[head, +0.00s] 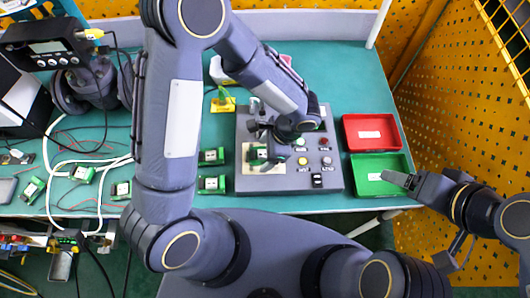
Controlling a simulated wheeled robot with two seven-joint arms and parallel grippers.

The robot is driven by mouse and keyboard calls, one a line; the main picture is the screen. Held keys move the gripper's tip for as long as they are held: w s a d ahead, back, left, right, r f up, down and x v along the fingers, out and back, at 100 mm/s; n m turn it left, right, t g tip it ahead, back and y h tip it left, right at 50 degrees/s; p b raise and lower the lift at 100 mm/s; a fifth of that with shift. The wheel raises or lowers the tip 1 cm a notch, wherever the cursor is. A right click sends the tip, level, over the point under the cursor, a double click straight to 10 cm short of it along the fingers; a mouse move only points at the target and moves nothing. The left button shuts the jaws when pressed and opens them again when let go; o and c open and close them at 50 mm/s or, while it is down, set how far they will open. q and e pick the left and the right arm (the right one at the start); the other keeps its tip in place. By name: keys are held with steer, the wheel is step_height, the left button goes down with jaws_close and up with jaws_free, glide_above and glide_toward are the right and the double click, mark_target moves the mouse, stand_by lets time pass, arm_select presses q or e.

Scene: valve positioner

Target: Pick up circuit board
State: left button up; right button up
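A green circuit board (255,155) lies on the pale plate of the grey test panel (290,184). My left gripper (266,146) is over that plate, close to the board; its fingers are small and partly hidden by my wrist, so I cannot tell whether they touch it. Two more green boards lie left of the panel, an upper one (211,156) and a lower one (212,184). Further boards lie at the left of the table, such as one (120,190) among cables. My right gripper (392,179) is at the green tray (365,185); its finger opening is unclear.
A red tray (360,120) stands behind the green tray. The panel carries buttons and a black switch (317,181). A valve positioner (50,48), loose white cables and a yellow tag (222,105) are on the left. Yellow mesh fencing (440,110) stands at the right.

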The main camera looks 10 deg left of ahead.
arm_select(q)
steer(key=c, duration=0.9)
steer(key=shift+r, duration=0.1)
